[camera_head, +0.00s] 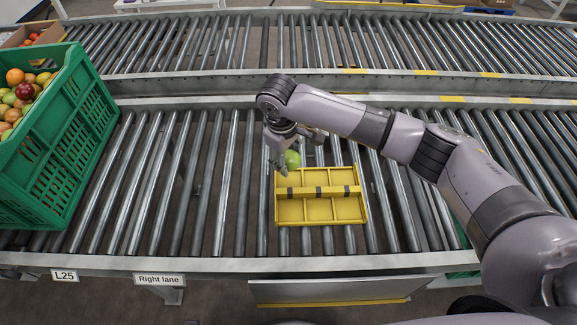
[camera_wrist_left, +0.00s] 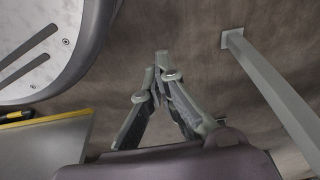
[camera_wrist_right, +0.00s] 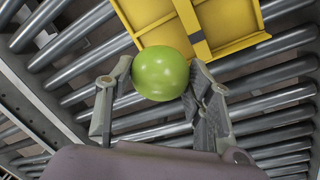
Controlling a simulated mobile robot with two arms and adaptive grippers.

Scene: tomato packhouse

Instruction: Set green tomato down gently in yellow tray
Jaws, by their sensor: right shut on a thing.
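The green tomato (camera_head: 292,159) is between the fingers of my right gripper (camera_head: 283,157), at the far left corner of the yellow tray (camera_head: 320,222). In the right wrist view, the tomato (camera_wrist_right: 160,73) is gripped between both fingertips of my right gripper (camera_wrist_right: 158,80), and the yellow tray (camera_wrist_right: 240,44) is just beyond it. The tray lies on the rollers, with low dividers and a raised bar across it. I cannot tell whether the tomato touches the tray. My left gripper (camera_wrist_left: 165,65) has its fingertips close together in the left wrist view, with nothing seen between them.
A green crate (camera_head: 60,150) of mixed fruit stands at the left on the roller conveyor (camera_head: 150,180). A metal rail (camera_head: 230,88) separates it from a second conveyor behind. Rollers left of the tray are clear. My right arm crosses above the rollers to the right.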

